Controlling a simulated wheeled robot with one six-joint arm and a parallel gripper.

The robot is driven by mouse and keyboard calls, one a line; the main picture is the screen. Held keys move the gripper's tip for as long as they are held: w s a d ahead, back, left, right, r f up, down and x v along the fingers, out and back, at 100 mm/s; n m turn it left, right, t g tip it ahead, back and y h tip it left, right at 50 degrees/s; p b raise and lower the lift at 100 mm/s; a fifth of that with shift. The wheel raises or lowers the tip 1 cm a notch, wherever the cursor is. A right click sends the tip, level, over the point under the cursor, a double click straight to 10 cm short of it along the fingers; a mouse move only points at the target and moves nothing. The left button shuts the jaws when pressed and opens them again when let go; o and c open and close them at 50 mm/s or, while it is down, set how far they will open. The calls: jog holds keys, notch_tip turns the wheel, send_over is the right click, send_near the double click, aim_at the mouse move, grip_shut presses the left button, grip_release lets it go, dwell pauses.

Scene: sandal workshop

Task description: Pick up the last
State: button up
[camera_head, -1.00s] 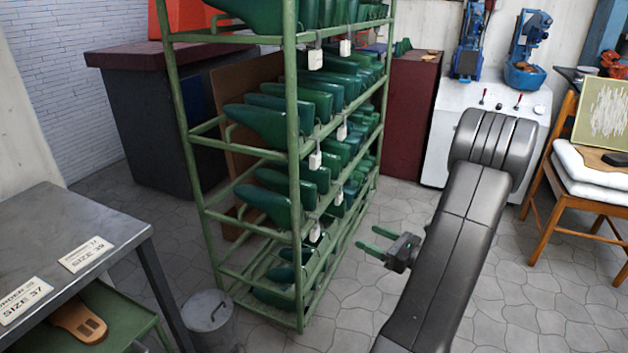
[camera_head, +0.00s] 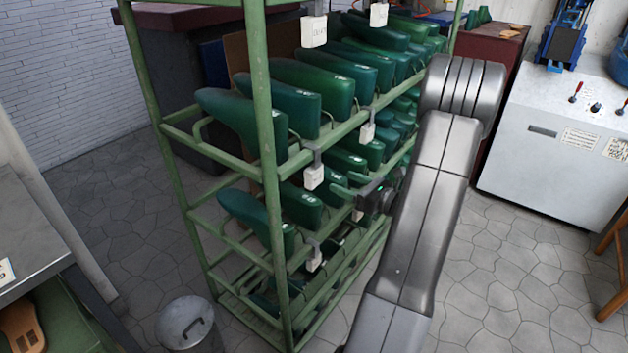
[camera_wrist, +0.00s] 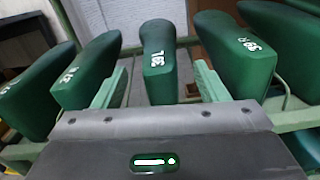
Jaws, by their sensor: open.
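Green shoe lasts hang in rows on a green metal rack (camera_head: 265,150). In the wrist view, one green last (camera_wrist: 158,60) with white markings stands between the two green fingers of my gripper (camera_wrist: 161,78). The fingers are apart, one on each side, and I see no clear contact. Another marked green last (camera_wrist: 235,55) is to the right, and a green last (camera_wrist: 88,72) is to the left. In the head view, my open gripper (camera_head: 342,186) is at the rack's front side near a lower row. Which last it faces is hard to tell there.
White tags (camera_head: 313,177) hang from the rack rails. A metal bin (camera_head: 186,325) stands at the rack's lower left, beside a grey table (camera_head: 25,235). A white machine cabinet (camera_head: 550,150) is at right. Tiled floor is clear between rack and cabinet.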

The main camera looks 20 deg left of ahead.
aim_at(331, 178)
jog(key=x, duration=0.1)
jog(key=b+x, duration=0.1)
jog(key=x, duration=0.1)
jog(key=b+x, duration=0.1)
jog(key=shift+a+f, duration=0.4)
jog(key=shift+a, duration=0.05)
jog(key=shift+w+a+r, duration=0.1)
jog(key=shift+w+a, duration=0.1)
jog(key=shift+a, duration=0.1)
jog(key=shift+c, duration=0.5)
jog(key=c, duration=1)
